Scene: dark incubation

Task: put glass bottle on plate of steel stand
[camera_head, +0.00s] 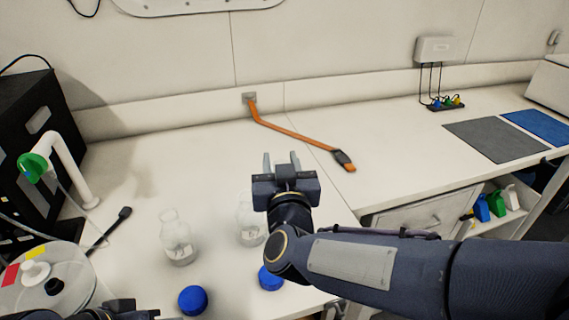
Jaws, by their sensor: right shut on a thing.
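One clear glass bottle (178,240) stands upright on the white bench at the left. A second glass bottle (249,222) stands to its right, partly hidden behind my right wrist. My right gripper (282,160) is above the bench, its two fingers pointing away from me. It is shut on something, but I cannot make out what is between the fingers. Dark parts of my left gripper (122,308) show at the bottom left edge; its fingertips cannot be made out. I cannot make out a steel stand or its plate.
Blue caps (193,300) (270,278) lie near the bottles. A round clear-lidded vessel (45,285) and a black box (35,140) stand at the left. An orange bar (295,136) crosses the back. Grey (497,141) and blue (540,126) mats lie at the right.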

